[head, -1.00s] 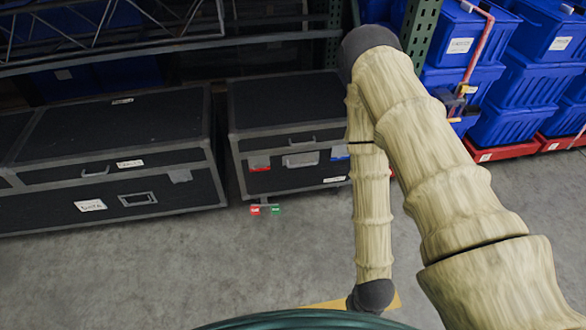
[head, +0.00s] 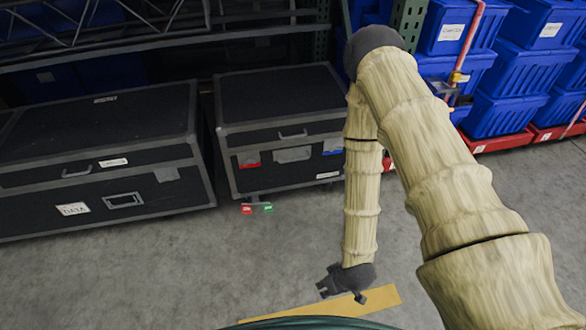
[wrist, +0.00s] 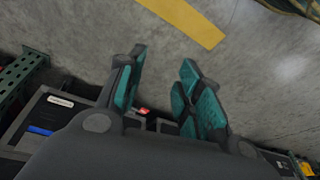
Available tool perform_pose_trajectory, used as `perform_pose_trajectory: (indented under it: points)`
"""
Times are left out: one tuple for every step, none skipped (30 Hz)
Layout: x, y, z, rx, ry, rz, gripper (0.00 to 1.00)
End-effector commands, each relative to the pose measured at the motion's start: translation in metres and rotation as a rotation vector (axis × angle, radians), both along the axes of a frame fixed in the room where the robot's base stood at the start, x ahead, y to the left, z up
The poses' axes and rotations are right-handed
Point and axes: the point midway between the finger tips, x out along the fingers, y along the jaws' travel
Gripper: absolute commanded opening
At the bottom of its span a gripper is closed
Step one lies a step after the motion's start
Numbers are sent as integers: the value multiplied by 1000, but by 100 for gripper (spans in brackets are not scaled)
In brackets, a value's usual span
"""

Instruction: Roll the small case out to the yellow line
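The small case (head: 280,98) is black with grey edges and stands on the floor beside a larger black case. Its front has a red latch (head: 249,159), a blue latch (head: 333,148) and a handle. A red pedal (head: 247,209) and a green pedal (head: 267,207) stick out low at its front. The yellow line (head: 375,297) lies on the floor in front. My gripper (head: 322,285) is above the floor by the line, apart from the case. In the wrist view my gripper (wrist: 160,78) has its teal fingers spread and empty. The case (wrist: 85,117) is partly hidden behind it there.
The larger black case (head: 100,140) stands close on the left. Metal shelving (head: 160,45) is behind both cases. Stacked blue totes (head: 505,118) sit on red dollies (head: 497,143) at right. The concrete floor between cases and line is clear.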

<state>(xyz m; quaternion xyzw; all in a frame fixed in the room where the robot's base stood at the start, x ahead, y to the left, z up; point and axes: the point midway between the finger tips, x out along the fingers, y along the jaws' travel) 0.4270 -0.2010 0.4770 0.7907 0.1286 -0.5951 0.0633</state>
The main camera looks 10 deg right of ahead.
Motion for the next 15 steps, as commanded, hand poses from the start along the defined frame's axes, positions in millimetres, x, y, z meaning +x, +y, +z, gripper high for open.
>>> perform_pose_trajectory:
  points:
    - [20, 3, -23, 6, -47, 38, 35]
    - [31, 5, -29, 7, -77, 66, 35]
    - [47, 7, -37, 8, -117, 102, 35]
    - [58, 9, -43, 9, -146, 130, 35]
    - [69, 10, -49, 7, -177, 156, 35]
    - [84, 12, -55, 5, -218, 191, 35]
    - [95, 13, -60, 2, -247, 215, 35]
    - [107, 14, -65, -2, -279, 240, 35]
    - [122, 16, -71, -7, -321, 275, 35]
    - [133, 17, -75, -13, -352, 298, 35]
    - [144, 18, -79, -19, -383, 323, 35]
    - [159, 18, -84, -29, -426, 354, 35]
    - [170, 19, -87, -37, -457, 379, 35]
    - [181, 19, -90, -48, -490, 402, 35]
    - [195, 19, -94, -61, -532, 433, 35]
